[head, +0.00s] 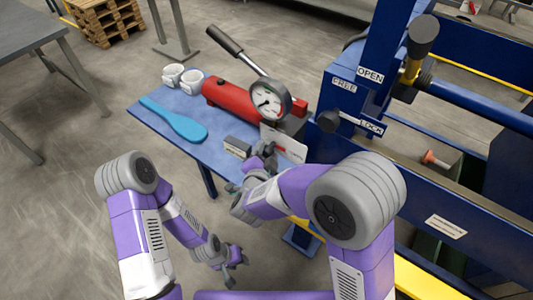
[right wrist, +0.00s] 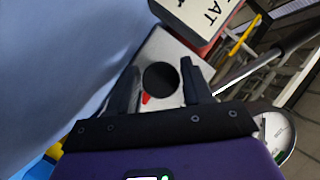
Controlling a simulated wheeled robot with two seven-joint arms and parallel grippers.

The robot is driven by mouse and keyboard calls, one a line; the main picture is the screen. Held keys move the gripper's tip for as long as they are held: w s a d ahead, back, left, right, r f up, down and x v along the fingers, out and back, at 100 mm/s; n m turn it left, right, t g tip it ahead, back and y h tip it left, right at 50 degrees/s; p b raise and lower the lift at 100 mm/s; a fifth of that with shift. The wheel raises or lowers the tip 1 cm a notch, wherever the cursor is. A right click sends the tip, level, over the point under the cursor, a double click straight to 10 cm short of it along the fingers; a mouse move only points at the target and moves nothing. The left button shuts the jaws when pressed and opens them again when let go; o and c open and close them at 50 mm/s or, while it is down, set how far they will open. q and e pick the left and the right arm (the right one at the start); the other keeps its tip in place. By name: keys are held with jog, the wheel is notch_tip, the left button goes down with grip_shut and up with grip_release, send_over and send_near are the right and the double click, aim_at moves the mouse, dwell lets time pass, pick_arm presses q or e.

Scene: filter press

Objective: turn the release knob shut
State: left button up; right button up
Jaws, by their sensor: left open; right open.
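The release knob (right wrist: 160,78) is a round black disc on a grey metal block (right wrist: 152,54) in the right wrist view, with a small red mark at its lower left. My right gripper (right wrist: 161,90) is open, with one dark finger on each side of the knob and visible gaps between. In the head view my right gripper (head: 262,152) is at the near end of the red pump (head: 232,98), and it hides the knob there. My left gripper (head: 231,268) is open and empty, low in front of the blue table and away from the pump.
The blue table (head: 178,103) holds a teal paddle-shaped tool (head: 178,122), two white cups (head: 181,77) and a small labelled grey block (head: 238,147). A pressure gauge (head: 269,100) rises beside the pump. The blue press frame (head: 345,92), labelled OPEN, FREE and LOCK, stands to the right.

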jog(key=shift+w+f, duration=0.1)
jog(key=shift+w, duration=0.2)
jog(key=c, duration=0.8)
jog(key=shift+o, duration=0.2)
jog(key=shift+p, duration=0.7)
jog(key=n+g+p, duration=0.1)
jog(key=p, duration=0.3)
jog(key=n+h+p, duration=0.1)
jog(key=p, duration=0.2)
jog(key=n+g+h+p, duration=0.1)
jog(key=p, duration=0.3)
jog(key=shift+r+n+g+p, duration=0.25)
jog(key=shift+n+g+p, duration=0.05)
jog(key=shift+n+p, duration=0.1)
jog(key=shift+f+n+g+p, duration=0.2)
jog(key=shift+n+g+p, duration=0.1)
jog(key=shift+p, duration=0.65)
